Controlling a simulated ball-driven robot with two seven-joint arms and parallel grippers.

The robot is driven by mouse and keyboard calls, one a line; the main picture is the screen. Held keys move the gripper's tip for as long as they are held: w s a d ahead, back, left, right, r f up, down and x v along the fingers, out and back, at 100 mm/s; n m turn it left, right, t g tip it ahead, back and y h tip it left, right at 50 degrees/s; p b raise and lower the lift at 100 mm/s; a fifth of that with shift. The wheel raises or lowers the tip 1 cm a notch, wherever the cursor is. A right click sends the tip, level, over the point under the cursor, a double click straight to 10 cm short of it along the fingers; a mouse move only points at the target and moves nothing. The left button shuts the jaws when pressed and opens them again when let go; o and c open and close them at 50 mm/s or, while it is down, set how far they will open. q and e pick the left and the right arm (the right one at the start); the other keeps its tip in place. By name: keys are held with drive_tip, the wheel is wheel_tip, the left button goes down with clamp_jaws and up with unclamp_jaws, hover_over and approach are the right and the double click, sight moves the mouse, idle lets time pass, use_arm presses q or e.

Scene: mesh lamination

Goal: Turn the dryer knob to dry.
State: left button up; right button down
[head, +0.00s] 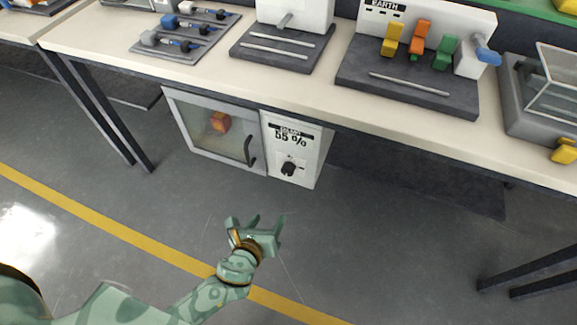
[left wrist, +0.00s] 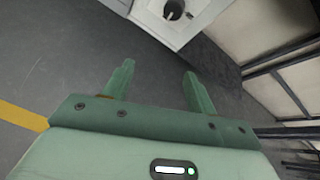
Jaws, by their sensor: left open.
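The dryer (head: 217,128) stands under the table, with a glass door on its left part and a white control panel on its right. The panel shows "55 %" above a black knob (head: 289,168). An orange object is visible behind the door glass. The knob also shows at the top of the left wrist view (left wrist: 174,9), partly cut off by the frame edge. My left gripper (head: 256,222) is open and empty, in front of and below the panel, apart from the knob. Its two green fingers (left wrist: 158,85) show spread in the left wrist view. My right gripper is not in view.
The white tabletop (head: 200,78) overhangs the dryer. It carries dark fixtures, including one with yellow, orange and green levers (head: 418,43). Table legs (head: 105,115) stand left of the dryer. The grey floor (head: 380,240) in front is clear, with a yellow line (head: 110,233).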

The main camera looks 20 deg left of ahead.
use_arm(q)
wheel_tip(320, 180, up, 4)
drive_tip(key=w+m+t, duration=0.1)
drive_tip(key=m, duration=0.2)
drive_tip(key=m+b, duration=0.3)
drive_tip(key=b, duration=0.3)
approach(286, 173)
drive_tip(key=x, duration=0.6)
drive_tip(key=shift+w+d+f, duration=0.1)
drive_tip(key=shift+f, duration=0.35)
drive_tip(key=shift+w+f, duration=0.15)
drive_tip(key=shift+w, duration=1)
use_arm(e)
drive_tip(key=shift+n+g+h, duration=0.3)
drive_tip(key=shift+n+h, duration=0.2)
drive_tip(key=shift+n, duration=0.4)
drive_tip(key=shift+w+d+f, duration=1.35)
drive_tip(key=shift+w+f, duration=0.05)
use_arm(q)
drive_tip(key=c, duration=1)
